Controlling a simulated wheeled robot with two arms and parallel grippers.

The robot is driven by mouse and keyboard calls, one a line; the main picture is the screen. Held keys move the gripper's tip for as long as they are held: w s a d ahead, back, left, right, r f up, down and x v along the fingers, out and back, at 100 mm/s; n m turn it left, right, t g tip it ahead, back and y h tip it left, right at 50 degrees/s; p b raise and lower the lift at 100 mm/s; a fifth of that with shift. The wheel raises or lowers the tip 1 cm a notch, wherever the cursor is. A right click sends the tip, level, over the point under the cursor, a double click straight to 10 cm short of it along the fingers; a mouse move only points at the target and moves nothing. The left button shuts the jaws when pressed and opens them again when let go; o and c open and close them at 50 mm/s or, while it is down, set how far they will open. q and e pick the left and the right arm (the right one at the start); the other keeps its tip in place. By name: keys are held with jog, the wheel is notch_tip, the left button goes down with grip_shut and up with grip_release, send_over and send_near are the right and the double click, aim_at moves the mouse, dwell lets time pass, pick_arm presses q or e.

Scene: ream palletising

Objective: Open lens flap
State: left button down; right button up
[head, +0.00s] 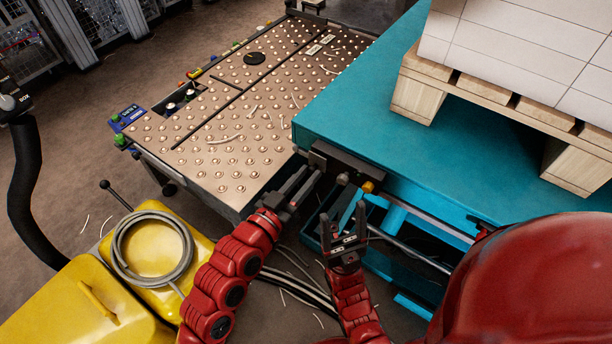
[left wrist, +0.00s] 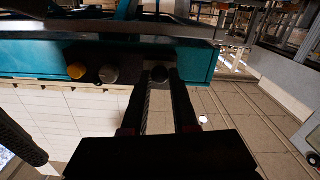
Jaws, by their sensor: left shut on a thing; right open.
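A dark control box (head: 350,168) is fixed under the edge of the teal table. It carries a yellow knob (head: 367,187) and a grey knob (head: 343,179), and a small grey plate (head: 317,160) shows at its left end. My left gripper (head: 314,180) reaches the box's left end, its fingers shut on a small dark round part (left wrist: 158,73), which may be the lens flap. The yellow knob (left wrist: 77,71) and grey knob (left wrist: 108,74) sit beside the fingers in the left wrist view. My right gripper (head: 343,222) is open and empty, below the box.
The teal table (head: 330,110) bears a wooden pallet (head: 415,98) with white stacked reams. A ball-studded metal table (head: 215,150) stands to the left. A yellow machine (head: 70,300) with a coiled grey hose (head: 125,270) is at lower left. Cables lie on the floor between.

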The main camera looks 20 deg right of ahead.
pick_arm(q)
jog(key=shift+r+p, duration=0.35)
jog(key=shift+p, duration=0.25)
notch_tip(320, 180, up, 8)
jog(key=g+y+p, duration=1.1)
jog(key=y+p, duration=0.3)
jog(key=p, duration=1.4)
send_over(311, 169)
jog(key=shift+s+a+f, duration=0.1)
jog(key=shift+s+a, duration=0.2)
jog(key=shift+a, duration=0.05)
jog(key=shift+w+d+g+y, duration=0.2)
jog(key=shift+g+y, duration=0.1)
jog(key=shift+y, duration=0.2)
jog(key=shift+d+r+y, duration=0.15)
jog(key=shift+r+y, duration=0.05)
jog(key=shift+y, duration=0.1)
jog(key=shift+w, duration=0.1)
